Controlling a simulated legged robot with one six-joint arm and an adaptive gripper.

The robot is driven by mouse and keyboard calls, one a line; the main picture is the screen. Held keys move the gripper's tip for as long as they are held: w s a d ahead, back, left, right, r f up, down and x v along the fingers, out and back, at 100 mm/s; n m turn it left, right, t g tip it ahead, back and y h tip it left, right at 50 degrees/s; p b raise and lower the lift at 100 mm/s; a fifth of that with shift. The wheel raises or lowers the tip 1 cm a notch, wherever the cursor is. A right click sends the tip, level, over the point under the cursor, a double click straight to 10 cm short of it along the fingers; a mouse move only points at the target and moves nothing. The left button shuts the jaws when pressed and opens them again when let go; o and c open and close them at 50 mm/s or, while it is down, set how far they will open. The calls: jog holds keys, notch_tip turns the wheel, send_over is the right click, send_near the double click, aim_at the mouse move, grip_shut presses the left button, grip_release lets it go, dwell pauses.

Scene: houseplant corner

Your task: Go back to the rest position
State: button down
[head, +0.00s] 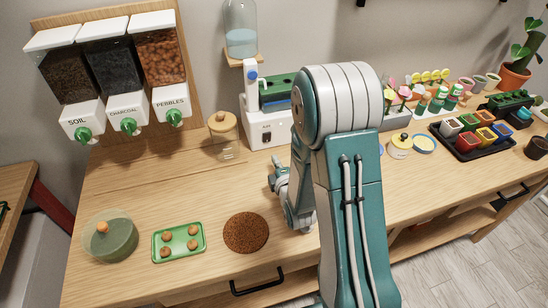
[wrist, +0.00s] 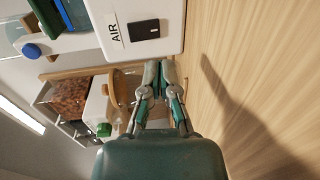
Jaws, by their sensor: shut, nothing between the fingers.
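My gripper (wrist: 159,75) shows in the wrist view with its two fingers together and nothing between them. It hangs above the wooden bench, in front of the white machine marked AIR (wrist: 150,30). In the head view my gripper (head: 276,176) is seen from the side, left of my large teal and grey arm, and partly hidden by it. The gripper touches no object that I can see.
A cork mat (head: 246,232), a green tray (head: 160,250) with several brown balls and a round green container (head: 112,240) lie at the front left. A lidded jar (head: 222,138) stands behind. A black tray (head: 440,140) of small coloured pots is at the right.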

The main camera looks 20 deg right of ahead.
dwell(0.3)
jog(key=s+r+m+g, duration=0.5)
jog(key=r+m, duration=0.4)
jog(key=r, duration=0.3)
jog(key=s+a+r+m+g, duration=0.1)
jog(key=s+r+m+g, duration=0.2)
jog(key=s, duration=0.7)
jog(key=s+a+r+m+g, duration=0.1)
jog(key=s+r+m+g, duration=0.2)
jog(key=s+m, duration=0.3)
jog(key=s+r, duration=0.1)
jog(key=s, duration=0.4)
jog(key=shift+s+a+r, duration=0.15)
jog(key=shift+a+r, duration=0.1)
jog(key=shift+r, duration=0.05)
